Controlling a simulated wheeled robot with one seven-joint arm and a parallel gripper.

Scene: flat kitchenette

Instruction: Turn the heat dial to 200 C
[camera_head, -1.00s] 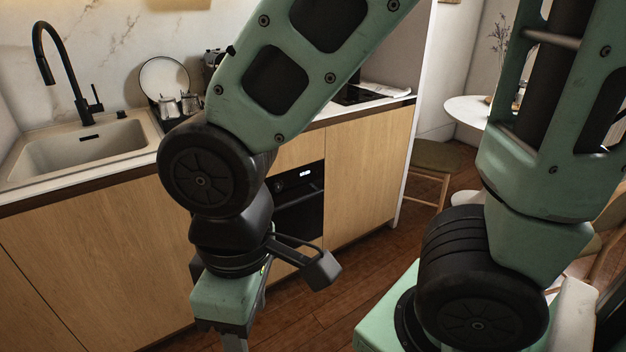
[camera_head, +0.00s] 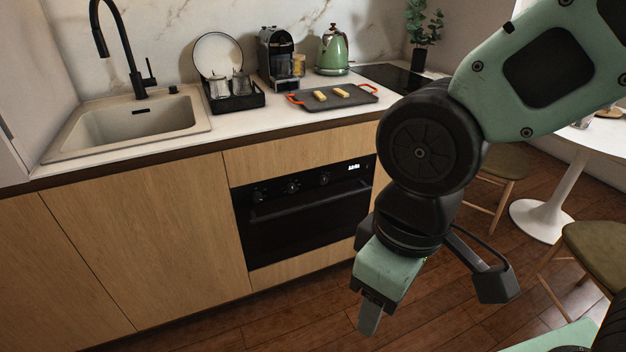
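The black oven (camera_head: 303,210) is built into the wood-fronted counter. Several dials sit along its top panel, among them a left dial (camera_head: 258,195), a middle dial (camera_head: 292,187) and a right dial (camera_head: 325,178). A lit display (camera_head: 354,167) is at the right of the panel. The dial markings are too small to read, so I cannot tell which is the heat dial. My gripper (camera_head: 369,320) points down over the floor, in front and to the right of the oven, apart from it. One finger shows clearly; its opening cannot be made out.
The oven door handle (camera_head: 310,203) runs across below the dials. A tray with red handles (camera_head: 335,97), a green kettle (camera_head: 332,50) and a coffee machine (camera_head: 280,57) stand on the counter. Stools and a white table (camera_head: 545,212) are at right. Floor before the oven is clear.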

